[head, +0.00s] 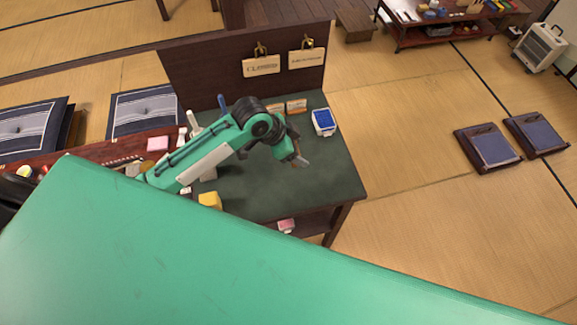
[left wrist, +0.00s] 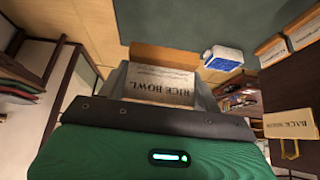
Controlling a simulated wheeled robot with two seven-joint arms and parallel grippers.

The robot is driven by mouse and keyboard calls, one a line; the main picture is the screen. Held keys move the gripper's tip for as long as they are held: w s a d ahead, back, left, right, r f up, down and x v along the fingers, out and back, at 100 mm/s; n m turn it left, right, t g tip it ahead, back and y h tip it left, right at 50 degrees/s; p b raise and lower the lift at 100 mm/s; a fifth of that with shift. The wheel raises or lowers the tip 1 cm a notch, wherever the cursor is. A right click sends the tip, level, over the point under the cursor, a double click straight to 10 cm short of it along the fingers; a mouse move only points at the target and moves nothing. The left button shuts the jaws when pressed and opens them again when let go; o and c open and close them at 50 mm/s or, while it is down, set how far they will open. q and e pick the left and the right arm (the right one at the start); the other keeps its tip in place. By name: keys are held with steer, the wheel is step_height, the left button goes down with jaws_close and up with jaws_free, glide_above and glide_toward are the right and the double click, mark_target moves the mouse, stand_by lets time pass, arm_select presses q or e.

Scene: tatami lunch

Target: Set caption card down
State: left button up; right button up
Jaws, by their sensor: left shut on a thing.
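The caption card (left wrist: 160,85) reads "RICE BOWL" in the left wrist view, with a brown wooden edge along its far side. My left gripper (head: 299,160) is shut on it, and its grey fingers flank the card in the left wrist view. In the head view the gripper is over the right part of the dark green tabletop (head: 325,178), and the card is too small there to read. I cannot tell whether the card touches the table. My right gripper is not in view.
Two small cards (head: 296,105) stand at the back of the table beside a blue-and-white box (head: 323,122). A dark back panel (head: 215,72) carries two hanging signs (head: 262,66). A yellow block (head: 209,200) sits at the front left. The table's right side is clear.

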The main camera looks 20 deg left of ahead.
arm_select(q)
steer(key=p, duration=0.2)
glide_toward(302, 179)
steer(key=x, duration=0.5)
steer(key=shift+w+d, duration=0.15)
steer(key=shift+w, duration=0.05)
steer(key=shift+f, duration=0.35)
steer(key=shift+f, duration=0.15)
steer(key=o, duration=1)
